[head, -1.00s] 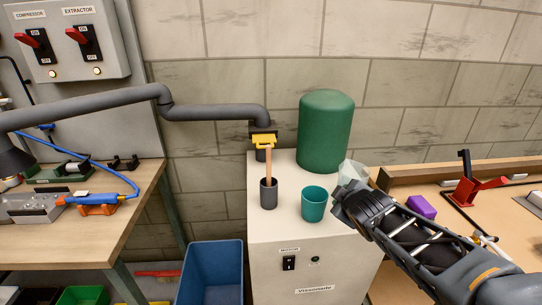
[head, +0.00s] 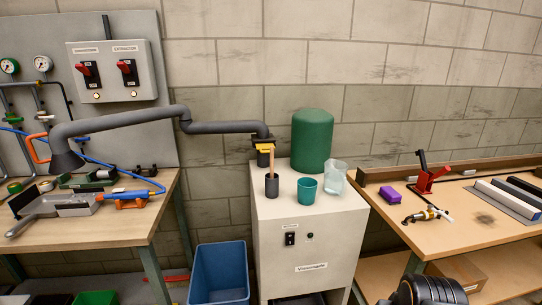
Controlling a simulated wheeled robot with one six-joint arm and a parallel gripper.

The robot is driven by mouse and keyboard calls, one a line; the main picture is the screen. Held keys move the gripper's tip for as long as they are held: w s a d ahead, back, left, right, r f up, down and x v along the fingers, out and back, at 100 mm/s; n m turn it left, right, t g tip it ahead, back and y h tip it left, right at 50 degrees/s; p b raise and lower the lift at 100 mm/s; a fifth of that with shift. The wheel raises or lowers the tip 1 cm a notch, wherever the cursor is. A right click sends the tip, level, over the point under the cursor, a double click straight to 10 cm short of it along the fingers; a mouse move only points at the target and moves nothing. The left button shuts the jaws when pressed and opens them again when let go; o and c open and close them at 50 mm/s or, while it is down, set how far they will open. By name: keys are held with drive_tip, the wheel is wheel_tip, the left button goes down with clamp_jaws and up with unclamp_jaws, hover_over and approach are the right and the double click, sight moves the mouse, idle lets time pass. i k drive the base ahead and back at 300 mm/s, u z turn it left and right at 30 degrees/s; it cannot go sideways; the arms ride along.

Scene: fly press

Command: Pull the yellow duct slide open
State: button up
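The yellow duct slide (head: 264,146) sits in a dark fitting at the right end of the grey duct (head: 222,127), above the back left of the white cabinet. Its yellow front edge faces me, just above a dark grey cup (head: 272,188) with a wooden stick standing in it. How far the slide is in or out is too small to tell. Only a dark ribbed part of my arm shows at the bottom right edge, well away from the slide. My gripper is not in view.
On the white cabinet (head: 318,228) stand a green cylinder (head: 312,138), a teal cup (head: 307,190) and a clear cup (head: 335,178). A blue bin (head: 220,275) stands to its left. Workbenches flank it, the right one holding a red clamp (head: 428,180).

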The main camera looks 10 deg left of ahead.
sight(261, 147)
drive_tip(key=z, duration=1.25)
drive_tip(key=i, duration=1)
drive_tip(key=u, duration=2.5)
